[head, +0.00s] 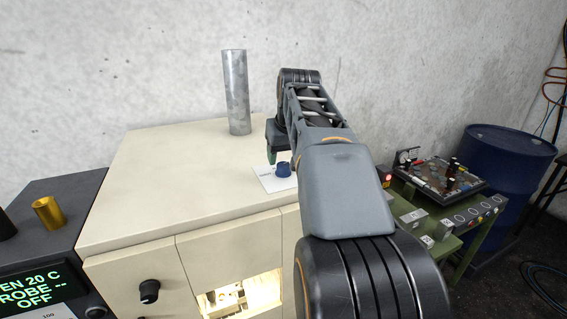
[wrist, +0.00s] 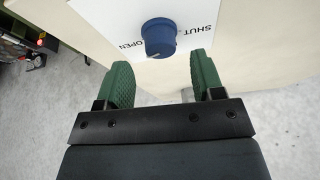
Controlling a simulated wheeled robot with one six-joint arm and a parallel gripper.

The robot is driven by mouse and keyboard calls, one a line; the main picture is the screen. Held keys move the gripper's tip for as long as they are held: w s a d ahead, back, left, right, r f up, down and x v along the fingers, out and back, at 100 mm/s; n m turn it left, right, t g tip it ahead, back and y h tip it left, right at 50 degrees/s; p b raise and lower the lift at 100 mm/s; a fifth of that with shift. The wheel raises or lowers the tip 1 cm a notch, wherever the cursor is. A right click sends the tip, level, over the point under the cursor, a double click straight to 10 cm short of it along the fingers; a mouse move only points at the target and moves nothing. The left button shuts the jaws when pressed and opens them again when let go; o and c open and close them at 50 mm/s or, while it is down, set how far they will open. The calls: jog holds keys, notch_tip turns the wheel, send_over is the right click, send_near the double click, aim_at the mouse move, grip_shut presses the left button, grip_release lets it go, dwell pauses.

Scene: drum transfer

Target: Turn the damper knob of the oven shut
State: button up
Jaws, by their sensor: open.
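The oven (head: 165,185) is a cream box with a flat top. Its damper knob (head: 283,169) is small and blue and stands on a white label plate (head: 268,181) on that top. The knob lies just beyond the fingertips, roughly centred across the gap. In the head view, one green fingertip (head: 272,157) shows beside the knob; my arm hides the rest.
A grey flue pipe (head: 235,92) rises from the oven top near the wall. A black knob (head: 149,291) and a lit window (head: 245,295) are on the front. A gold cylinder (head: 48,213) stands at left. A green cart (head: 430,245) and blue drum (head: 515,165) are at right.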

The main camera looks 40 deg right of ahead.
aim_at(284, 164)
jog(key=shift+x, duration=1.8)
jog(key=shift+c, duration=0.4)
jog(key=c, duration=0.8)
jog(key=shift+c, duration=0.2)
